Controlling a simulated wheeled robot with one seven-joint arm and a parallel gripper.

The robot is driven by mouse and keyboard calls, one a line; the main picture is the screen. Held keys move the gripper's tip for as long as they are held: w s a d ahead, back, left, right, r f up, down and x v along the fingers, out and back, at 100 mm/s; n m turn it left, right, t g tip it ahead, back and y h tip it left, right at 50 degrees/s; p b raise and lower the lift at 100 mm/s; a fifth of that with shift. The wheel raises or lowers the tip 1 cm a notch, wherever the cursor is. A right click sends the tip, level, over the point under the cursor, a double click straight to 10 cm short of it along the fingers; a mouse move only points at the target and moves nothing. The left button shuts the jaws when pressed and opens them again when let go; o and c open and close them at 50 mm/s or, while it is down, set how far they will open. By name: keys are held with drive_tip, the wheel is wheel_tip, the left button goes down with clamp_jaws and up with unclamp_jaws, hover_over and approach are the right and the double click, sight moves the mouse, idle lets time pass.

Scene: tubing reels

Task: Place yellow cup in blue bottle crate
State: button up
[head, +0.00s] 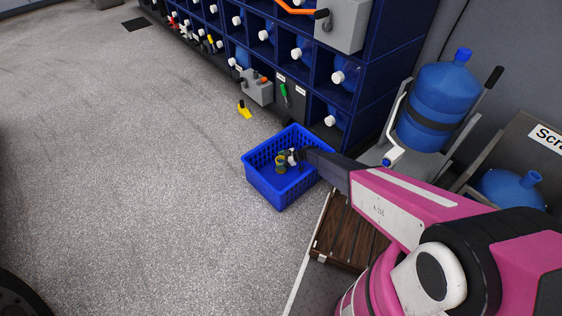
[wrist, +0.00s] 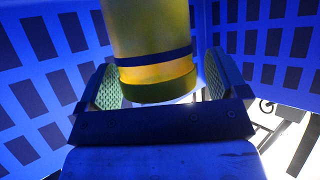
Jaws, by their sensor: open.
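The yellow cup (wrist: 150,30) has a dark blue band and a green end, and it stands between my gripper's fingers in the wrist view. It also shows small inside the blue bottle crate (head: 282,193) in the head view (head: 280,164). The crate's slotted walls (wrist: 288,45) surround the cup and fingers in the wrist view. My gripper (wrist: 160,84) is open around the cup, with a gap at the right finger; the left finger is very close to it. In the head view my gripper (head: 291,157) is inside the crate. The cup's contact with the crate floor is hidden.
A dark blue rack (head: 310,75) of water bottles stands just behind the crate. A wooden slatted platform (head: 345,235) is at its right. A blue bottle (head: 438,105) sits on a stand farther right.

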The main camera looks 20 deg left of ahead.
drive_tip(key=shift+r, duration=0.1)
drive_tip(key=v, duration=1.2)
